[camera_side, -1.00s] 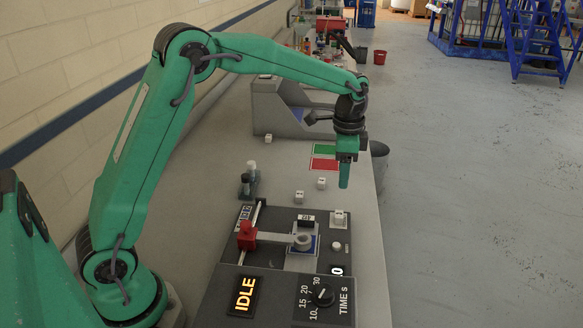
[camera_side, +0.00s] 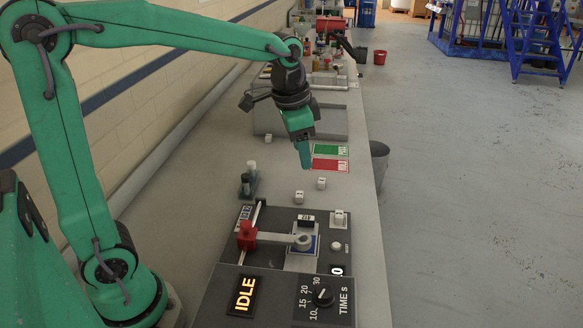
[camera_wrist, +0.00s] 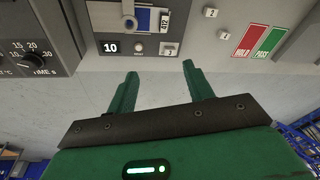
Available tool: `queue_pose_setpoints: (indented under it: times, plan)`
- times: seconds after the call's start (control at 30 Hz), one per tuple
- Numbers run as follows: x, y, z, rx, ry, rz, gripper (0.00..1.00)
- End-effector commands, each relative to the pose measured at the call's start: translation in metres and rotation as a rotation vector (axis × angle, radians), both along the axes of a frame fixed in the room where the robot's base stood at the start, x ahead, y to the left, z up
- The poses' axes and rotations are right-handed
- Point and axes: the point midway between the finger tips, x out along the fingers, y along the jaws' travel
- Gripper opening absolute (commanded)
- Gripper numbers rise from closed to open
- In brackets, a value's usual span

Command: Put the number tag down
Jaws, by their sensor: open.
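Several small white numbered tags are in view. One tag (camera_side: 339,218) sits on the dark machine panel; it reads 3 in the wrist view (camera_wrist: 170,49). Two more tags (camera_side: 299,197) (camera_side: 321,184) lie on the grey bench beyond the panel; they also show in the wrist view (camera_wrist: 210,12) (camera_wrist: 224,36). Another tag (camera_side: 268,138) lies farther back. My gripper (camera_side: 306,165) is tilted above the bench near the red and green cards. In the wrist view its two fingers (camera_wrist: 158,80) are spread apart with nothing between them.
The dark panel (camera_side: 270,214) carries a red-handled arm (camera_side: 247,236) and a ring (camera_side: 303,242); its display reads IDLE. A time dial (camera_side: 323,297) is in front. Red HOLD (camera_side: 330,165) and green PASS (camera_side: 330,150) cards lie behind. A grey bin (camera_side: 379,160) stands right.

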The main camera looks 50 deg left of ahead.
Motion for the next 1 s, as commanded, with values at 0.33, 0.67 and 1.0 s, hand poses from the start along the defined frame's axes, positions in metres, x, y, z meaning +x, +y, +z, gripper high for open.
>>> queue_pose_setpoints:
  times: [0.33,0.67,1.0]
  plan:
    - [-0.073,0.007,0.017,-0.047,-0.115,0.173,0.52]
    - [-0.135,0.011,0.009,-0.105,-0.218,0.331,0.52]
    - [-0.168,0.013,-0.005,-0.147,-0.277,0.426,0.52]
